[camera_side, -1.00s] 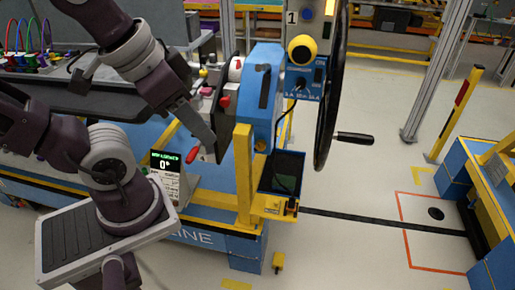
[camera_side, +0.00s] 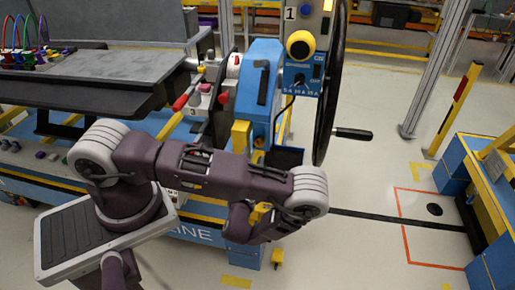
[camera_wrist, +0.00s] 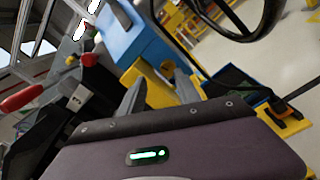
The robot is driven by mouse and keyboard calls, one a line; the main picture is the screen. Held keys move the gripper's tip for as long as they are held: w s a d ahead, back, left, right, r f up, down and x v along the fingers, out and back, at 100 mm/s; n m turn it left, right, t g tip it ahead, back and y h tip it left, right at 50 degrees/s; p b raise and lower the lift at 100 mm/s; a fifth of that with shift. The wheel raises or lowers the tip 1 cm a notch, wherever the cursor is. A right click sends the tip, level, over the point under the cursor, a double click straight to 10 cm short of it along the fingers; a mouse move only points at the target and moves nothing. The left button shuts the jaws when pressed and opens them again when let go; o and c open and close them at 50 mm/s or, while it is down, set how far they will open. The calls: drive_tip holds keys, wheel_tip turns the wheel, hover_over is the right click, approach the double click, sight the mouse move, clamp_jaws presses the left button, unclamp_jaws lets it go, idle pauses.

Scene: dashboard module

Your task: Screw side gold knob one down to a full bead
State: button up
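A gold knob (camera_wrist: 168,68) shows in the wrist view on the side of the blue housing (camera_wrist: 130,35), just beyond my fingers. It shows small in the side view (camera_side: 258,142), low on the blue housing (camera_side: 261,80), above my arm. My gripper (camera_wrist: 160,88) has its two grey fingers spread apart in the wrist view, with a yellow post behind the gap. Nothing shows held between them. The fingers appear short of the knob, with no clear contact. In the side view my arm hides the fingers and the lower front of the station. The knob's thread and seating cannot be made out.
A black handwheel (camera_side: 328,85) with a side handle stands right of the housing. A red-tipped lever (camera_side: 181,102) lies to its left, also seen in the wrist view (camera_wrist: 20,99). A dark tray table (camera_side: 90,75) fills the left.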

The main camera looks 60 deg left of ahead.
sight(259, 144)
drive_tip(key=shift+m+t+h, duration=0.3)
drive_tip(key=shift+m+h, duration=0.1)
drive_tip(key=shift+m, duration=0.2)
drive_tip(key=x, duration=0.2)
drive_tip(key=f+x, duration=0.1)
drive_tip(key=x, duration=0.4)
drive_tip(key=shift+f, duration=0.35)
clamp_jaws()
